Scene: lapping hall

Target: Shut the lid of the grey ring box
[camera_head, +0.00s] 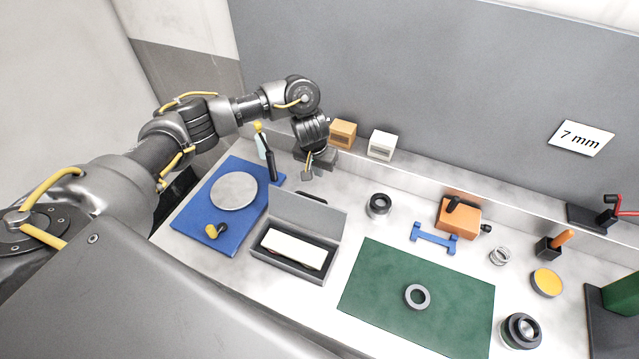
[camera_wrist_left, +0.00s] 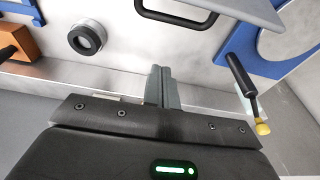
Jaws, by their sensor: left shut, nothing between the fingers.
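The grey ring box (camera_head: 262,262) stands open on the bench, left of the green mat. My right gripper is not in view.
A blue mat (camera_head: 190,215) with a grey disc (camera_head: 234,190) lies left of the box. A black ring (camera_head: 378,205) and the green mat (camera_head: 380,290) lie to the right. Orange and white blocks (camera_head: 382,145) stand behind.

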